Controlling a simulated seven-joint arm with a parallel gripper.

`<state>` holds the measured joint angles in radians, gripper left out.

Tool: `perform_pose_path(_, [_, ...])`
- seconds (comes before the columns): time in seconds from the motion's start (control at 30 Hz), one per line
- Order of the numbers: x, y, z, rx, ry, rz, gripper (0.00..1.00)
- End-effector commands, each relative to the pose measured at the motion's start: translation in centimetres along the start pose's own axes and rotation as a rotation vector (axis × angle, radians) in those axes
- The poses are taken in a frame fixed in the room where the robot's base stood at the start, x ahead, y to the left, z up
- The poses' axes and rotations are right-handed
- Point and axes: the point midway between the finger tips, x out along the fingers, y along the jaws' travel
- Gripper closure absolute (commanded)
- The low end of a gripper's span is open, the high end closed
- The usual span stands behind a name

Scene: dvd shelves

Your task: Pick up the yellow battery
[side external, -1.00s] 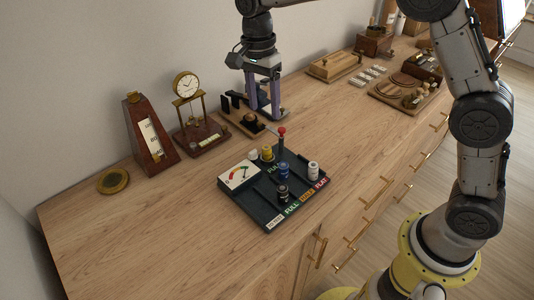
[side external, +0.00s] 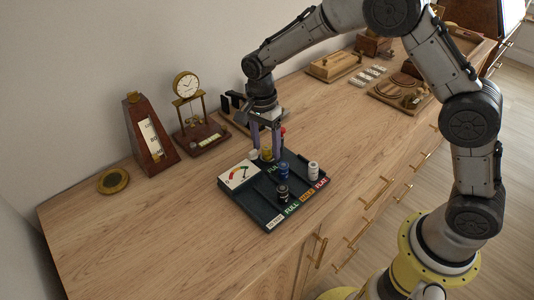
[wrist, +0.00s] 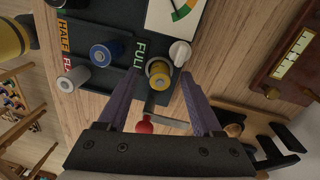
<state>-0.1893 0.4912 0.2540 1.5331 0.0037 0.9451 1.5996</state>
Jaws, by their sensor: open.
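The yellow battery (side external: 266,154) stands upright at the back edge of the dark battery-tester tray (side external: 245,204), by the white gauge panel. In the wrist view the yellow battery (wrist: 160,76) shows from above, between and slightly beyond the two purple fingers. My gripper (side external: 266,150) is open and points down, with its fingers on either side of the battery's top. It also shows open in the wrist view (wrist: 168,92). Whether the fingers touch the battery cannot be told.
Blue (side external: 283,171), black (side external: 283,193) and white (side external: 313,171) batteries stand on the tray. A white knob (wrist: 180,53) and a red-knobbed lever (wrist: 145,126) are close to the yellow battery. A clock (side external: 187,86) and a metronome-like wooden piece (side external: 148,135) stand at left. The front-left tabletop is clear.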

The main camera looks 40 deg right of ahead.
Motion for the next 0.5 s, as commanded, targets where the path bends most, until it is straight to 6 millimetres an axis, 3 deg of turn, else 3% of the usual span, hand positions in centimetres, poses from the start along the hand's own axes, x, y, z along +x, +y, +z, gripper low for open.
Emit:
perform_pose_path(0.27, [0.32, -0.02, 0.00, 0.000, 0.000, -0.001, 0.33])
perform_pose_path(0.5, [0.30, -0.02, 0.00, 0.000, 0.000, -0.001, 0.76])
